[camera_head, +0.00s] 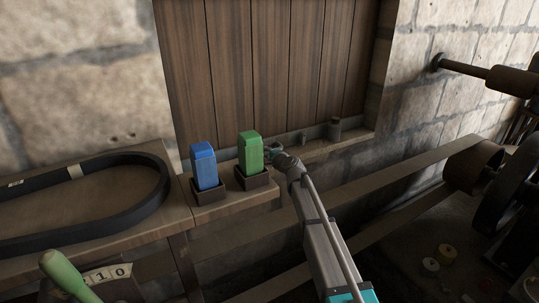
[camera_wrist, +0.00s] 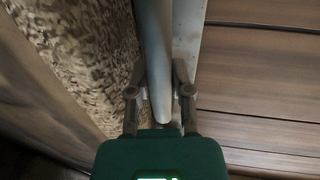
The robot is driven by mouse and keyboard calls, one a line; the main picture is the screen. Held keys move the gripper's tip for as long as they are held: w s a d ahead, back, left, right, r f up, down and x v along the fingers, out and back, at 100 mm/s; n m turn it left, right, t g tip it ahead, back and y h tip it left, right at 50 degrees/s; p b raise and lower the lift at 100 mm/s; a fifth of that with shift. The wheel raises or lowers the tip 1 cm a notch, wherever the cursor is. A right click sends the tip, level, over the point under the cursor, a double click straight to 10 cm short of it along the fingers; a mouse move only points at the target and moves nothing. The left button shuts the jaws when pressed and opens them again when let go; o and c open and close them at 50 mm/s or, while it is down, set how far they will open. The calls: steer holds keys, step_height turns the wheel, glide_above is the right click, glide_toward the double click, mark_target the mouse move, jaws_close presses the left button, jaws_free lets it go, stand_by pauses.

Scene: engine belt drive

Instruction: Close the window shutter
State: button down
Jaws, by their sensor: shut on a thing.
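The window shutter (camera_head: 270,62) is a panel of dark brown vertical planks that fills the window opening in the head view. In the wrist view its planks (camera_wrist: 260,85) lie to the right. My gripper (camera_head: 273,153) is at the window's lower edge, just right of the green block, and partly hard to make out there. In the wrist view my gripper (camera_wrist: 160,85) has a finger on each side of a smooth grey bar (camera_wrist: 155,45) and is shut on it. A pale metal strip (camera_wrist: 187,50) runs between the bar and the planks. I cannot tell how the bar joins the shutter.
A blue block (camera_head: 204,165) and a green block (camera_head: 250,152) stand in holders on the bench left of my gripper. A black belt (camera_head: 150,210) lies farther left. A short dark cylinder (camera_head: 334,129) stands on the sill. Flat belts and pulleys (camera_head: 470,165) occupy the right.

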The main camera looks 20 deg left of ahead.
steer(key=shift+s+f, duration=0.15)
steer(key=c, duration=0.5)
jaws_free()
steer(key=shift+f, duration=0.15)
steer(key=shift+c, duration=0.2)
steer(key=shift+r+p, duration=0.3)
